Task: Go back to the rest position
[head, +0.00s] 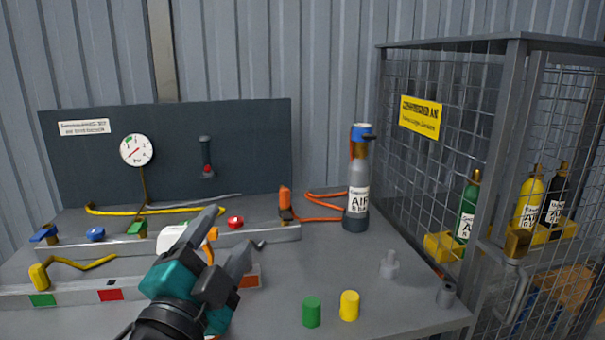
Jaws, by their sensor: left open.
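My left gripper (230,228) is in the lower middle-left of the head view, with teal body and dark grey fingers. Its fingers are spread apart and point up and away over the grey bench (270,290). An orange part (211,243) shows between the fingers, and I cannot tell whether they touch it. A white object (171,239) is partly hidden behind the gripper. My right gripper is not in view.
A grey air cylinder (357,205) stands upright at the bench's back right, with an orange hose (318,219) beside it. Green (312,312) and yellow (349,306) caps stand at the front. A mesh cage (425,165) with several cylinders is on the right.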

